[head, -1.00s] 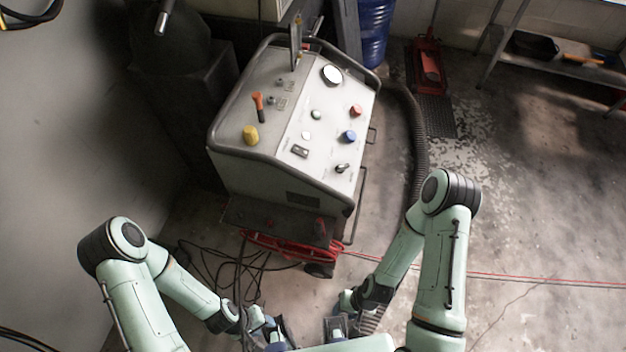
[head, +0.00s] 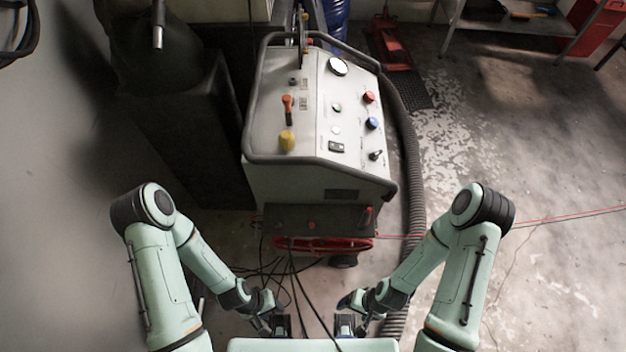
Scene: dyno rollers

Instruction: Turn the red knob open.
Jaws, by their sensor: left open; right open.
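The red knob (head: 369,97) is on the right side of the sloped panel of a grey machine (head: 318,180), above a blue knob (head: 373,123). It is small in the head view, and its exact turn position cannot be told. My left gripper (head: 281,326) is low in the picture, in front of the machine, open and empty. My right gripper (head: 345,326) is beside it to the right, also open and empty. Both are well apart from the panel and the red knob.
A corrugated hose (head: 411,190) runs along the machine's right. Cables (head: 290,275) lie in front.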

